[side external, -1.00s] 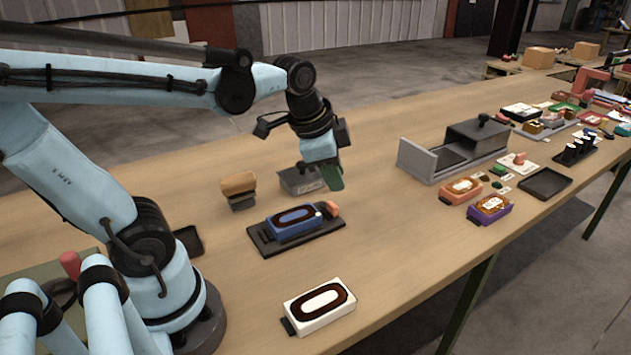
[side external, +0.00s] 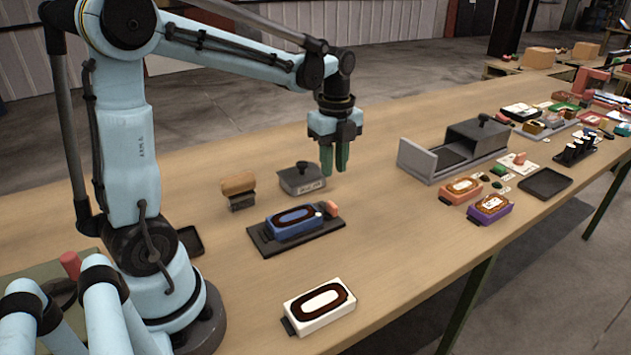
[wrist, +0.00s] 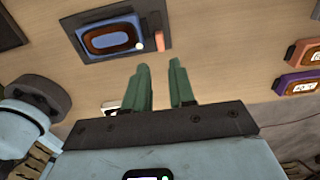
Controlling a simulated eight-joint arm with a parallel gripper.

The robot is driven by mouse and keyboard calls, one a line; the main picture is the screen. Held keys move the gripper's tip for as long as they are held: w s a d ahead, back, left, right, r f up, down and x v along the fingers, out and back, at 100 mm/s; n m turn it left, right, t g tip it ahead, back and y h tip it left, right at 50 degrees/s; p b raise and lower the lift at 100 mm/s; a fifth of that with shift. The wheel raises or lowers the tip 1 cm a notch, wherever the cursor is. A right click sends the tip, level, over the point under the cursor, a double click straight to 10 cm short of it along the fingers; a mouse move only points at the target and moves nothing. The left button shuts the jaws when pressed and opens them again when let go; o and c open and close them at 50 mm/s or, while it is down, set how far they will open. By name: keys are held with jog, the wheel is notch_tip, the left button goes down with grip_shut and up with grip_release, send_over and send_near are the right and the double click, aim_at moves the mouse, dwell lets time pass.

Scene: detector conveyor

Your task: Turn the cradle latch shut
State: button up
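The cradle (side external: 335,231) is a dark flat plate on the table with a blue detector (side external: 290,223) with a dark oval ring lying in it. The latch (side external: 332,209), a salmon-orange piece, sits at the cradle's right end, beside a small white knob. In the wrist view the latch (wrist: 160,41) stands at the blue detector's right side, apart from my fingers. My gripper (side external: 335,172) points down above the table behind the cradle. Its green fingers, also in the wrist view (wrist: 160,70), are apart with nothing between them.
A dark grey block with a knob (side external: 302,179) stands behind the cradle, near my gripper. A brown-topped brush or block (side external: 238,186) is left of it. A white detector (side external: 319,304) lies in front. A grey open-ended fixture (side external: 430,160) is to the right. Bare table lies between.

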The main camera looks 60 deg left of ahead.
aim_at(332, 204)
notch_tip(332, 204, down, 10)
jog(key=shift+r, duration=0.2)
jog(key=shift+c, duration=0.3)
grip_shut()
